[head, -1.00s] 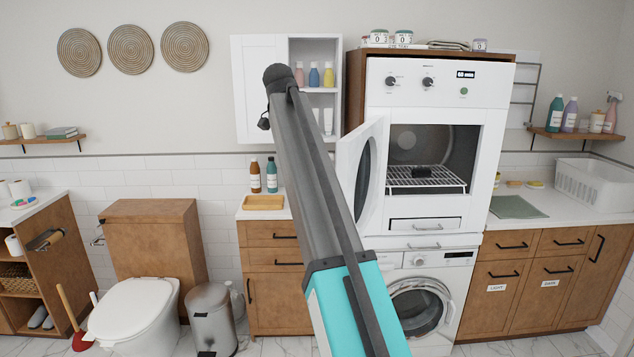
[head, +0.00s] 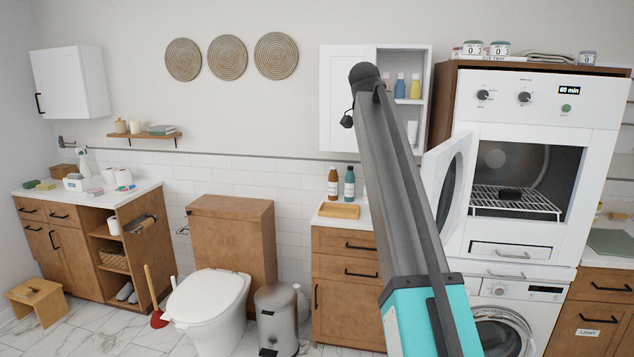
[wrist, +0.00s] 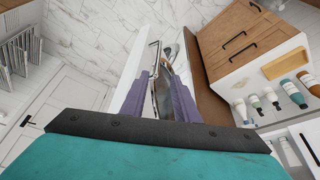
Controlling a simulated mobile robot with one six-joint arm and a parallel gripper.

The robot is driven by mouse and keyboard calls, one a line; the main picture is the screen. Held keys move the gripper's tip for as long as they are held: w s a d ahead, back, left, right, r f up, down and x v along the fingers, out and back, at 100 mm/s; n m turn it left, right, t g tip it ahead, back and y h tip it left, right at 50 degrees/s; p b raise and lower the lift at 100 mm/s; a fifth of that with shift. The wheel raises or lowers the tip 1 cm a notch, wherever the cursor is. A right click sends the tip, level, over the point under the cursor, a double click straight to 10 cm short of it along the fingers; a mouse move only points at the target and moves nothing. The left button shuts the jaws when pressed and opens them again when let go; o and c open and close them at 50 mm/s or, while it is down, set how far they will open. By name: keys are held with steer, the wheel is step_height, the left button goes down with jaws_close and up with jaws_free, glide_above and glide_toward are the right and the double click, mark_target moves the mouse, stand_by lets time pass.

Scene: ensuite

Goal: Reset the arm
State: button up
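My arm (head: 405,190) rises from the lower middle of the head view, a grey link above a teal section. Its dark upper end (head: 366,76) overlaps the white wall cabinet. My gripper does not show in the head view. In the wrist view, my gripper (wrist: 161,78) has two purple fingers standing apart, with a gap between them. A greyish, shiny shape shows through this gap; I cannot tell what it is, but it seems to lie beyond the fingers.
The oven-like dryer (head: 540,120) at the right has its door (head: 448,190) open, close to my arm. A drawer cabinet (head: 340,290), bin (head: 276,318) and toilet (head: 207,308) stand left of it. Marble floor (head: 100,335) shows at lower left.

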step_height(320, 180, down, 28)
steer(key=w+n+g, duration=0.1)
steer(key=g, duration=0.2)
steer(key=s+a+f+n+g, duration=0.1)
steer(key=s+f, duration=0.3)
steer(key=f, duration=0.5)
steer(key=s+a+f+g, duration=0.1)
steer(key=s+f, duration=0.2)
steer(key=f, duration=0.7)
steer(key=s+a+f+n+g, duration=0.1)
steer(key=s+f, duration=0.3)
steer(key=f, duration=0.5)
steer(key=s+a+f+n+g+y, duration=0.2)
steer(key=s+f+n, duration=0.2)
steer(key=s+f, duration=1.7)
steer(key=s+a+f+n, duration=0.2)
steer(key=s+f, duration=0.1)
steer(key=s, duration=0.4)
steer(key=s+a+f+n+y, duration=0.1)
steer(key=s+a+f+n, duration=0.1)
steer(key=s, duration=0.4)
steer(key=s+a+f+n+t+y+b, duration=0.1)
steer(key=s+f+n, duration=0.3)
steer(key=s, duration=0.3)
steer(key=shift+s+a, duration=0.3)
steer(key=shift+a, duration=0.1)
